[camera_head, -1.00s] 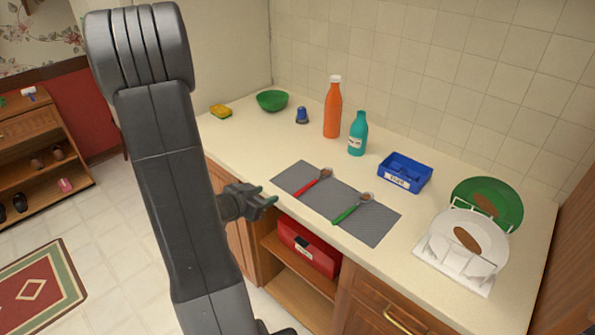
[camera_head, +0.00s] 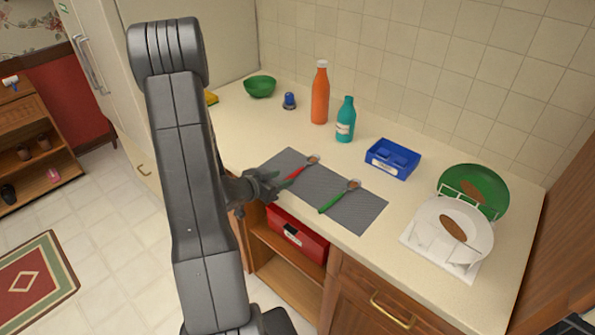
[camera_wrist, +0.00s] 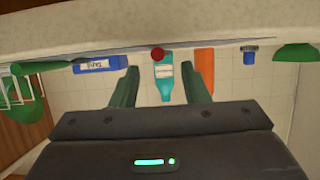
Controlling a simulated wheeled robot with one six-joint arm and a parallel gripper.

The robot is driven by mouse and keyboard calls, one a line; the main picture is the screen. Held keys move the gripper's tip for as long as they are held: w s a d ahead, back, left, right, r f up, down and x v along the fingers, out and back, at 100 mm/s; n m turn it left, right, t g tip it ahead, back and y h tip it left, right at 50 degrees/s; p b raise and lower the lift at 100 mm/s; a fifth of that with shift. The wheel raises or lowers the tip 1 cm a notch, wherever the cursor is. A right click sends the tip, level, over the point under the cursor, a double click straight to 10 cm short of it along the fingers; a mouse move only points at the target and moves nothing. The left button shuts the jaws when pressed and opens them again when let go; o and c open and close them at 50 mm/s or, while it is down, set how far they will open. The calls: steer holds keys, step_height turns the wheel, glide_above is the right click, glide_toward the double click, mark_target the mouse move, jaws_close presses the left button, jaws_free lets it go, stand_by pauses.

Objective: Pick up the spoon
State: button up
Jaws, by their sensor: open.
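Two spoons lie on a grey mat (camera_head: 352,212) on the counter. One spoon has a red handle (camera_head: 296,171), the other a green handle (camera_head: 333,202); both bowls point away from me. My gripper (camera_head: 276,184) is open at the mat's front left edge, close to the red handle's near end. In the wrist view, which is upside down, the red handle's end (camera_wrist: 158,54) shows between the two open fingers (camera_wrist: 160,88). The green handle (camera_wrist: 42,68) lies outside them. Whether a finger touches the red handle cannot be told.
Behind the mat stand an orange bottle (camera_head: 320,95), a teal bottle (camera_head: 345,122), and a blue box (camera_head: 392,160). A dish rack (camera_head: 432,256) with plates is at the right. A red box (camera_head: 296,236) sits on a shelf below the counter.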

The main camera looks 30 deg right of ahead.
mark_target(292, 174)
steer(key=shift+p+x, duration=0.45)
steer(key=shift+x, duration=1.55)
steer(key=shift+r, duration=0.1)
steer(key=shift+s, duration=0.1)
steer(key=shift+c, duration=0.3)
jaws_close()
steer(key=shift+r, duration=0.1)
